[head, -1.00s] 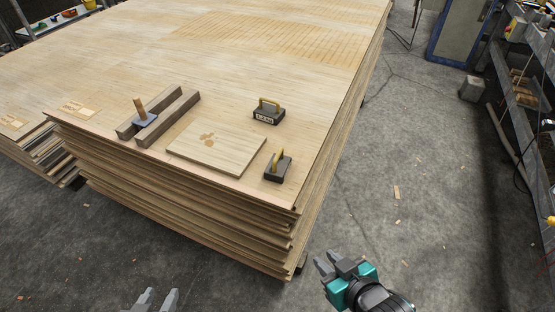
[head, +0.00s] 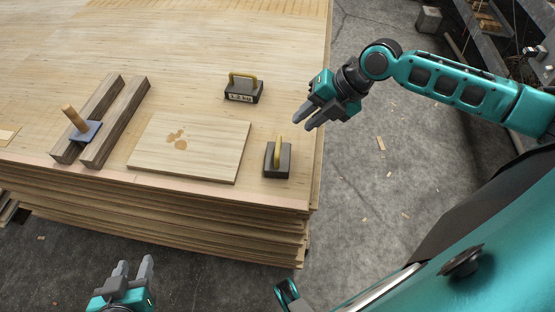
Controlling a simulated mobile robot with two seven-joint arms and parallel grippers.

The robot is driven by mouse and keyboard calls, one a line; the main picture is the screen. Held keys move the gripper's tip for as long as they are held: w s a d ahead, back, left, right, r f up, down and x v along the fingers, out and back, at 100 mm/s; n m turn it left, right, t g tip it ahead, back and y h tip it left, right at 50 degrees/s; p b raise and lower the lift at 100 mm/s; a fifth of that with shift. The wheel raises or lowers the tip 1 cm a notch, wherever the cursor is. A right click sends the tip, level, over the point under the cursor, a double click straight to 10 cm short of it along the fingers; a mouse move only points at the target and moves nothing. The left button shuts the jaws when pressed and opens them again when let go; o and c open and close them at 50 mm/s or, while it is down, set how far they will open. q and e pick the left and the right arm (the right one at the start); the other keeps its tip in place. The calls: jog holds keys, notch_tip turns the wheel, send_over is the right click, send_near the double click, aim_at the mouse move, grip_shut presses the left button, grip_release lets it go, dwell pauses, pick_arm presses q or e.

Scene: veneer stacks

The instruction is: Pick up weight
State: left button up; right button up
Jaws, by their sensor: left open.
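Two dark block weights with yellow handles stand on the veneer stack. The far weight (head: 243,95) has a white label reading about "1.5 kg". The near weight (head: 284,163) stands close to the stack's right edge, its handle pointing away from me. My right gripper (head: 306,118) is open and empty, above and to the upper right of the near weight, touching neither weight. My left gripper (head: 135,265) is open and empty at the bottom left, in front of the stack's front edge and away from both weights.
The veneer stack (head: 210,45) fills the upper left. A thin square board (head: 210,155) with brown spots lies left of the near weight. Two dark wooden bars (head: 122,115) lie further left with a wooden-handled, blue-plated tool (head: 80,126).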

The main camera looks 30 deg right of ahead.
aim_at(279, 143)
jog(key=shift+n, duration=0.4)
jog(key=b+x, duration=0.1)
jog(key=x, duration=0.6)
jog(key=shift+s, duration=0.1)
jog(key=shift+x, duration=2.7)
jog(key=shift+s+d+f, duration=0.15)
jog(key=shift+s, duration=0.05)
jog(key=shift+c, duration=0.3)
grip_shut()
jog(key=shift+w, duration=0.1)
